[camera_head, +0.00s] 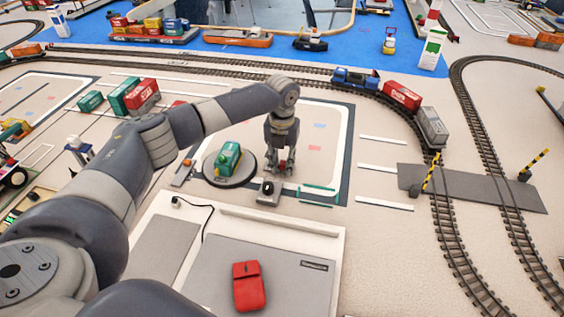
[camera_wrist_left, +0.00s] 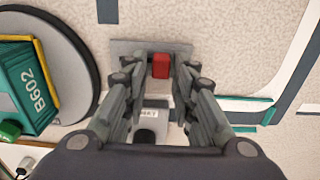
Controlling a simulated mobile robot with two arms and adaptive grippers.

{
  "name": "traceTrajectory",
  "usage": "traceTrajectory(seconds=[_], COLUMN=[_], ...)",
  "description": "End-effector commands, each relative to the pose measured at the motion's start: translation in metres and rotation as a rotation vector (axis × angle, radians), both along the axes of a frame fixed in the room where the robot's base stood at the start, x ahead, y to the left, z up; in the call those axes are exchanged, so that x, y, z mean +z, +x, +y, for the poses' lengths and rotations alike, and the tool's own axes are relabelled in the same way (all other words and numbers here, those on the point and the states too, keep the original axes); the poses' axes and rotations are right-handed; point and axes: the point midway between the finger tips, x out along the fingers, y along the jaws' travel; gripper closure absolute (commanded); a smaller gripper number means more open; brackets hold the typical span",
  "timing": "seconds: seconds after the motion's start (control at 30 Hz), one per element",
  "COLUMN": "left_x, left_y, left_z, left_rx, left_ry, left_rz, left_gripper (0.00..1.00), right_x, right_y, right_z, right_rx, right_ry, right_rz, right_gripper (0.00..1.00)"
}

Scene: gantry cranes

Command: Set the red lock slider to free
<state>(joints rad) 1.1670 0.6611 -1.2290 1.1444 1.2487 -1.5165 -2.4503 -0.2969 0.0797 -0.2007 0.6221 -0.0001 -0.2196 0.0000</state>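The red lock slider (camera_wrist_left: 160,66) shows in the left wrist view as a small red block on a grey plate (camera_wrist_left: 122,46). My left gripper (camera_wrist_left: 157,74) is open above it, pointing down, with one finger on each side of the slider. Gaps show between the red block and both fingers. In the head view my left gripper (camera_head: 281,165) is right of the turntable and largely hides the slider. A pale label (camera_wrist_left: 148,115) lies below the slider in the wrist view; its text is too small to read. My right gripper is not in view.
A small block with a black knob (camera_head: 267,187) is just in front.

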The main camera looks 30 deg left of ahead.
Motion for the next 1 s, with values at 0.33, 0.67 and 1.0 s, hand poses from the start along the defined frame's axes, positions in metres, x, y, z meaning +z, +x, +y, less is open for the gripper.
traceTrajectory(seconds=[0.33, 0.67, 1.0], left_x=[0.001, 0.001, 0.000], left_y=[-0.002, -0.011, -0.011], left_z=[0.006, 0.044, 0.045], left_rx=[0.001, 0.002, 0.003], left_ry=[0.000, 0.001, 0.003], left_rz=[0.001, 0.000, 0.001], left_gripper=[1.00, 1.00, 0.65], right_x=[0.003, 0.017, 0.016], right_y=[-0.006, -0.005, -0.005], right_z=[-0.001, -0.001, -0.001], right_rx=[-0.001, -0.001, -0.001], right_ry=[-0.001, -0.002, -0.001], right_rz=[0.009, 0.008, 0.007], right_gripper=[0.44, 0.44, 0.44])
